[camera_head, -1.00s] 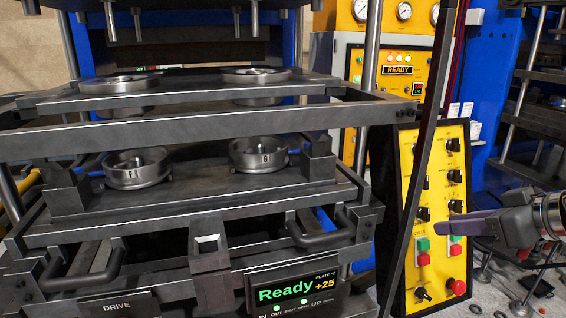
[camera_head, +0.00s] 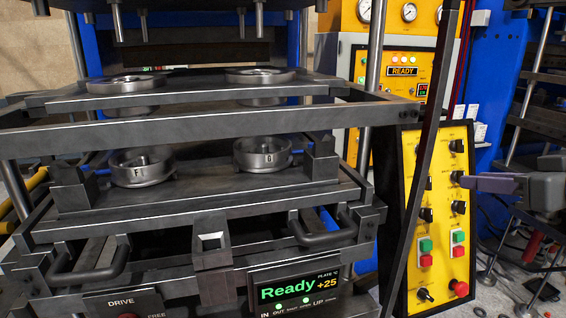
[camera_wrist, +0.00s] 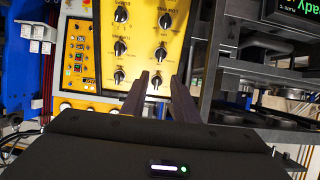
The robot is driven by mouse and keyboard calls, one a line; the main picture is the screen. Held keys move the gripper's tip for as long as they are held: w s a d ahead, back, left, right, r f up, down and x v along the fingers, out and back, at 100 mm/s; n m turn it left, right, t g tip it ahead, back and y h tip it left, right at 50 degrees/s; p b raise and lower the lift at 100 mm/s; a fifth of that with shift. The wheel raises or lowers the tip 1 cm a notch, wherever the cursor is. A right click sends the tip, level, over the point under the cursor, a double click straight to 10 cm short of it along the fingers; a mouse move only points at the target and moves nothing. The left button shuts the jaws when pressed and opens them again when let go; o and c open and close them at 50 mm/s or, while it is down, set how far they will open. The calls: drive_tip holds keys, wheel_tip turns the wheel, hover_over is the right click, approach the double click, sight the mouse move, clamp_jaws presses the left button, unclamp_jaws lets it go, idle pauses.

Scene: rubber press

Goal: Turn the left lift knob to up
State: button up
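The yellow control panel (camera_head: 441,240) stands at the right of the press, with two columns of black knobs. Its labels are too small to read, so I cannot tell by name which is the left lift knob. The left column's top knob (camera_head: 424,147) is clear of my gripper. My gripper (camera_head: 463,182) is beside the right column's middle knob (camera_head: 457,176) in the picture. In the wrist view, inverted, my gripper (camera_wrist: 158,76) has its two fingers apart with nothing held. One knob (camera_wrist: 156,81) shows between the fingertips; contact is not visible.
Green and red buttons (camera_head: 425,252), a toggle (camera_head: 425,294) and a red mushroom button (camera_head: 460,288) sit lower on the panel. A dark slanted post (camera_head: 425,170) passes in front of its left side. The press frame (camera_head: 200,130) fills the left.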

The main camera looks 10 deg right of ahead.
sight(431, 177)
drive_tip(key=x, duration=1.2)
drive_tip(key=shift+w+f, duration=0.1)
drive_tip(key=shift+f, duration=0.05)
clamp_jaws()
